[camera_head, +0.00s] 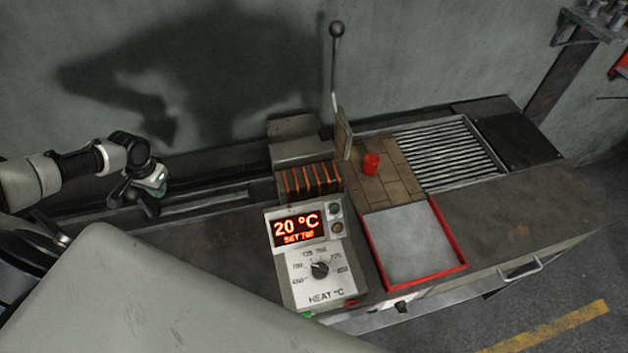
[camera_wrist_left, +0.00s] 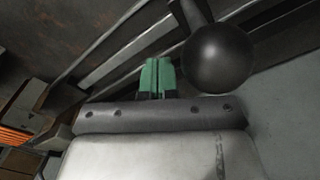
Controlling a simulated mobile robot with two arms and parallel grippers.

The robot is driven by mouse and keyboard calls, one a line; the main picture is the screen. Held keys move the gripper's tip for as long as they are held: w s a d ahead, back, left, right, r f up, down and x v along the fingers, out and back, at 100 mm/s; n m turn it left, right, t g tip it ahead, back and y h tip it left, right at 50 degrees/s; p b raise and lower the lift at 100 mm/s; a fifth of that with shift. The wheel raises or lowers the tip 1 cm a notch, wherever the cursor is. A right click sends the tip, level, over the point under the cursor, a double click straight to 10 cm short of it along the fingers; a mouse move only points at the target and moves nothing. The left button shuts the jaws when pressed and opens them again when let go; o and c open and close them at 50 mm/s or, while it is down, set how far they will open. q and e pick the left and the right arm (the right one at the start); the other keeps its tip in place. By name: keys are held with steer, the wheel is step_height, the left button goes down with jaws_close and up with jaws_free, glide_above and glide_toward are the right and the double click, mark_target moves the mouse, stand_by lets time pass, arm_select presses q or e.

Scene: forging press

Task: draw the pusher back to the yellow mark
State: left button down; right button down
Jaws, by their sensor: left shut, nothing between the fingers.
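My left gripper (camera_head: 157,187) is at the left of the bench, over the dark rail (camera_head: 205,201). Its green fingertips are shut with nothing between them; they also show in the left wrist view (camera_wrist_left: 157,76). There, a dark round knob on a short bar (camera_wrist_left: 220,58), which looks like the pusher's handle, is just right of the fingertips. The fingers are not around it; whether they touch it I cannot tell. The pusher's body is not clearly seen. I see no yellow mark on the rail. My right gripper is not in view.
A heater box with a 20 °C display (camera_head: 298,228) stands mid-bench beside glowing orange coils (camera_head: 311,182). A red cylinder (camera_head: 371,163) stands on bricks near an upright ball-topped lever (camera_head: 336,65). A red-rimmed tray (camera_head: 462,266) is at front. A yellow line (camera_head: 560,327) marks the floor.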

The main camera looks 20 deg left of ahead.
arm_select(q)
steer(key=s+a+f, duration=0.2)
steer(key=s+a, duration=0.9)
step_height(320, 180, up, 14)
steer(key=w, duration=0.1)
steer(key=shift+d+f, duration=0.25)
steer(key=shift+d, duration=0.2)
stand_by(1.2)
stand_by(0.4)
